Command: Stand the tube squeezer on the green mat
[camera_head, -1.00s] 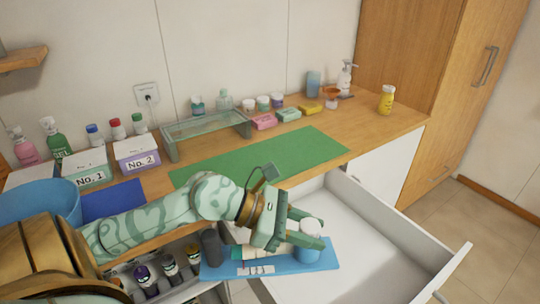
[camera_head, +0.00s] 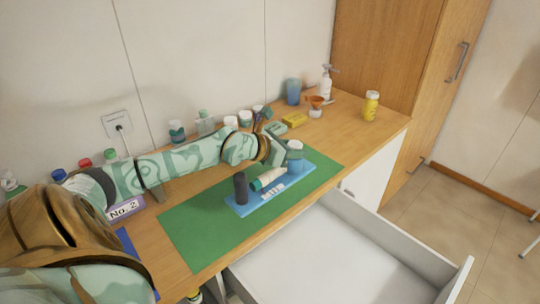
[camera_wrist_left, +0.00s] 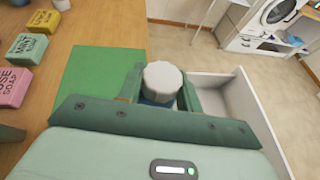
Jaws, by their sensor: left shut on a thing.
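The tube squeezer (camera_head: 270,196) has a flat blue base, a dark upright cylinder at its left end and a white-topped blue part at its right end. A white tube with a green cap lies along it. My left gripper (camera_head: 293,154) is shut on the white-topped part. In the left wrist view, that round white top (camera_wrist_left: 161,77) sits between the fingers of the left gripper (camera_wrist_left: 160,95). The squeezer is upright over the green mat (camera_head: 200,235); I cannot tell whether its base touches the mat. My right gripper is out of view.
An open white drawer (camera_head: 335,250) lies below the counter's front edge. Soap boxes (camera_wrist_left: 25,46) and several jars stand along the back. A yellow bottle (camera_head: 371,106) stands at the far right. The front left of the mat is bare.

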